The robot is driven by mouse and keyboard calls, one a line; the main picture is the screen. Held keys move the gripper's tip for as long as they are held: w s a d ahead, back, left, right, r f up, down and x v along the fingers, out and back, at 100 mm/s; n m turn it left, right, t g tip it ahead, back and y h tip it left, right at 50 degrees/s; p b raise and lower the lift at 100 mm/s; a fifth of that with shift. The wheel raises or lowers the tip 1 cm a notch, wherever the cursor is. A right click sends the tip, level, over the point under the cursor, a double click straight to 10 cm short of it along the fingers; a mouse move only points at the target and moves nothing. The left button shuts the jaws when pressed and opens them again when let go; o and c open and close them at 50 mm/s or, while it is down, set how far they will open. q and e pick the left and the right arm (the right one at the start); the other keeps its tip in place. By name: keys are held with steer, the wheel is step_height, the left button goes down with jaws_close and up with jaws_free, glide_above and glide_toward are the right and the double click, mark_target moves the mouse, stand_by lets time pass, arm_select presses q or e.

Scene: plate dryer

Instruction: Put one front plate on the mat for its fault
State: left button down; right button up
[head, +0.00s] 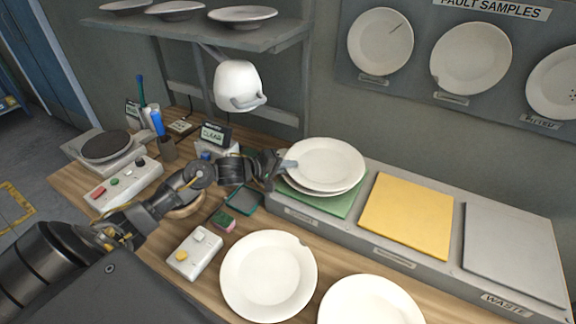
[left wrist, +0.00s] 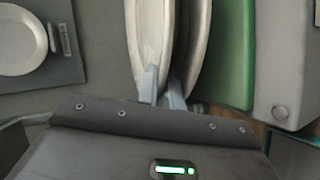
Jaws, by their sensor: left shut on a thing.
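My left gripper (head: 281,168) is shut on the left rim of a white plate (head: 326,161) over the green mat (head: 345,207). At least one other white plate lies beneath it on that mat. In the left wrist view, the fingers (left wrist: 162,92) grip the held plate (left wrist: 149,40) with another plate (left wrist: 192,50) close by. Whether the held plate touches it is unclear. Two white plates lie on the front of the table. The left one (head: 268,276) has a chip at its upper right rim; the other (head: 370,304) is cut off by the picture edge.
The yellow mat (head: 407,215) and grey mat (head: 514,251), by a WASTE label, are bare. Fault sample plates (head: 470,58) hang on the wall. A button box (head: 195,252) and sponge (head: 223,222) stand near my left arm. A white jug (head: 238,86) hangs under the shelf.

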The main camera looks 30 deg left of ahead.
arm_select(q)
steer(key=c, duration=1.8)
jaws_free()
steer(key=shift+d, duration=0.1)
steer(key=shift+s, duration=0.1)
steer(key=b+v, duration=0.1)
steer(key=v, duration=1.1)
steer(key=shift+r, duration=0.1)
